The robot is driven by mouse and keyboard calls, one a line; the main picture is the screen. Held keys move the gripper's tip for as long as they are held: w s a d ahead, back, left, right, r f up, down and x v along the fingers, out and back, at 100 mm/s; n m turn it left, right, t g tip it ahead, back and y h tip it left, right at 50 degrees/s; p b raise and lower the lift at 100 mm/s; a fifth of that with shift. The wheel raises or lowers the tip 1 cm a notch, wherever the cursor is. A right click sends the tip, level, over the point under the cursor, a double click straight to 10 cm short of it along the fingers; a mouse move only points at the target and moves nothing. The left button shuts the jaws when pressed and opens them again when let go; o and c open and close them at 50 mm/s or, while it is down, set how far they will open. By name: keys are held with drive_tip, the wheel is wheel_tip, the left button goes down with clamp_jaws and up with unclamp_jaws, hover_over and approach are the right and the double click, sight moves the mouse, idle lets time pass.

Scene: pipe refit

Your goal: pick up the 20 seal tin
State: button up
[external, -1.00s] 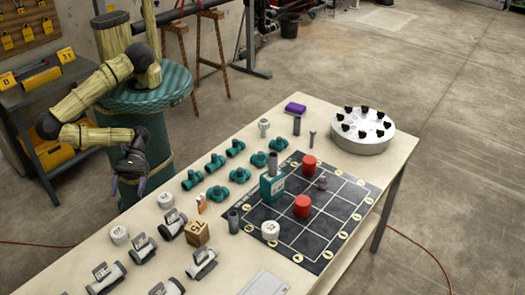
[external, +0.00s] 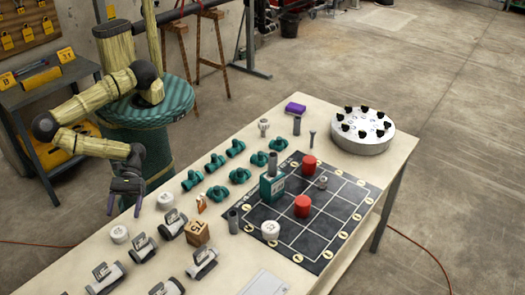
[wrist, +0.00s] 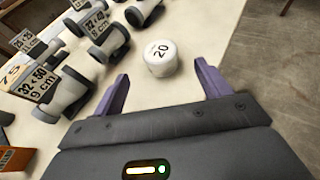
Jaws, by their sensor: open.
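The 20 seal tin (wrist: 160,58) is a short white round tin with a black 20 on its top. It stands upright on the table, at its left edge in the external view (external: 120,234). My gripper (external: 125,208) is open and empty, with its purple fingers pointing down, above and apart from the tin. In the wrist view my gripper (wrist: 163,75) has a finger to either side, with the tin showing just beyond the gap between the tips. Nothing hides the tin's top.
Grey-white labelled fittings (external: 143,247) stand close beside the tin. A third white tin (external: 271,230) is at the dark grid mat (external: 262,212). Green fittings (external: 215,162) stand farther back.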

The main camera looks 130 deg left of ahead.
sight(117, 242)
drive_tip(key=shift+p+x, duration=0.75)
drive_tip(key=shift+x, duration=1.9)
drive_tip(key=x, duration=0.1)
drive_tip(key=p+x, duration=0.1)
drive_tip(key=x, duration=0.2)
drive_tip(key=shift+w+d+r+p, duration=0.15)
drive_tip(key=shift+w+d+p, duration=0.15)
drive_tip(key=shift+p, duration=0.1)
drive_tip(key=shift+w+d+f, duration=0.1)
drive_tip(key=shift+d+f, duration=0.1)
drive_tip(key=shift+d, duration=0.05)
drive_tip(key=c, duration=1.1)
